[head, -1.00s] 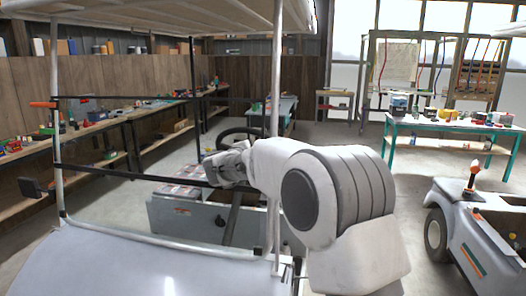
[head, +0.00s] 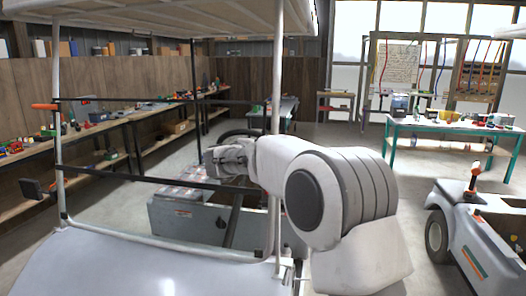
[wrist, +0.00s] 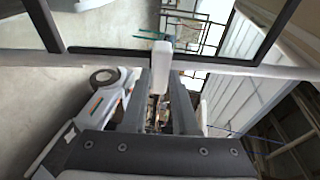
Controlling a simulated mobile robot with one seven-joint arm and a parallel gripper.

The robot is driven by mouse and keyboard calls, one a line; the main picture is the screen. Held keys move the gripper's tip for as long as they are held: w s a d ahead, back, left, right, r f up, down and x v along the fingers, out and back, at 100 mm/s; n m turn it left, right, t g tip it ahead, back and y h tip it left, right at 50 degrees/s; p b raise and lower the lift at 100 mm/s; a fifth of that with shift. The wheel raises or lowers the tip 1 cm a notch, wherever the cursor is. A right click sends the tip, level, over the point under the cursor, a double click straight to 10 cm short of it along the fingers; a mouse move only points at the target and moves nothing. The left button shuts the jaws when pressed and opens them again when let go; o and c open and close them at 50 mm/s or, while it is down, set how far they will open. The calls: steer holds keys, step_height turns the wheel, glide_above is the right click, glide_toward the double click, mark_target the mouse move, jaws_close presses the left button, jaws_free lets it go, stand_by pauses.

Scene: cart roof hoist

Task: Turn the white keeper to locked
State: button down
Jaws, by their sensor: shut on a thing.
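The white keeper (wrist: 162,58) shows in the wrist view as a pale upright block at the cart's window frame bar (wrist: 225,66). My gripper (wrist: 160,82) has one finger on each side of the keeper and is shut on it.
The cart's roof (head: 150,18) is overhead, and a dark crossbar (head: 120,178) spans the frame. An orange handle (head: 45,106) sticks out at the left post. A second cart (head: 470,235) stands at right, before a teal workbench (head: 440,128). Open floor lies between.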

steer(key=c, duration=0.7)
jaws_free()
steer(key=shift+s, duration=0.15)
steer(key=b+v, duration=0.1)
steer(key=v, duration=1.6)
steer(key=shift+s+a+b, duration=0.1)
steer(key=shift+a+b, duration=0.05)
steer(key=shift+b, duration=0.2)
steer(key=shift+r, duration=0.1)
